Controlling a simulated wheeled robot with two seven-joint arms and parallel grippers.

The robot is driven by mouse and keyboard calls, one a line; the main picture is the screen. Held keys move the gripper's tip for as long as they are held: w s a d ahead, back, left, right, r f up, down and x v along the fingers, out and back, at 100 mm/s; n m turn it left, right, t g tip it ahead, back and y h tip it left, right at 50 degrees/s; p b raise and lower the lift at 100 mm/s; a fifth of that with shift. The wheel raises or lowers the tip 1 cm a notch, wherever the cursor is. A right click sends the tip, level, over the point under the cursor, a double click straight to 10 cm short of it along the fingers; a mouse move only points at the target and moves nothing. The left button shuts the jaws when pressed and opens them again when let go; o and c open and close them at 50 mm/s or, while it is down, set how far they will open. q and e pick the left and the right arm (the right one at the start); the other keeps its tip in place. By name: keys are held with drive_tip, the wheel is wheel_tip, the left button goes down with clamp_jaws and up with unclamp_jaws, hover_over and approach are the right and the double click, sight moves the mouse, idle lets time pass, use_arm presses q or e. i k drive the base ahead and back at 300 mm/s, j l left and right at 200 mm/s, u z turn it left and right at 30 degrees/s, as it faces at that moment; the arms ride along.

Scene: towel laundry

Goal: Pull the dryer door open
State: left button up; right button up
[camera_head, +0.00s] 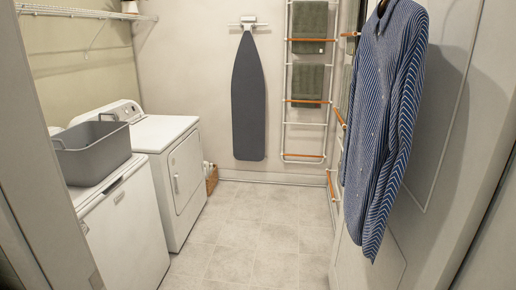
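The white dryer (164,138) stands along the left wall, beyond another white machine. Its front door (186,172) faces right toward the aisle and looks shut. A small light handle (176,184) shows on the near side of the door. Neither of my grippers is in view, so I cannot see whether they are open or shut.
The nearer white machine (128,225) has a grey basket (92,152) on top. A striped blue shirt (382,125) hangs at the right. An ironing board (248,95) and a towel rack (306,120) are on the back wall. The tiled floor (250,235) between is clear.

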sight(184, 162)
drive_tip(key=i+u, duration=0.3)
drive_tip(key=i, duration=0.25)
drive_tip(key=i+l+u, duration=0.1)
drive_tip(key=i+u, duration=0.25)
drive_tip(key=i, duration=0.2)
drive_tip(key=i+l+u, duration=0.3)
drive_tip(key=i, duration=0.25)
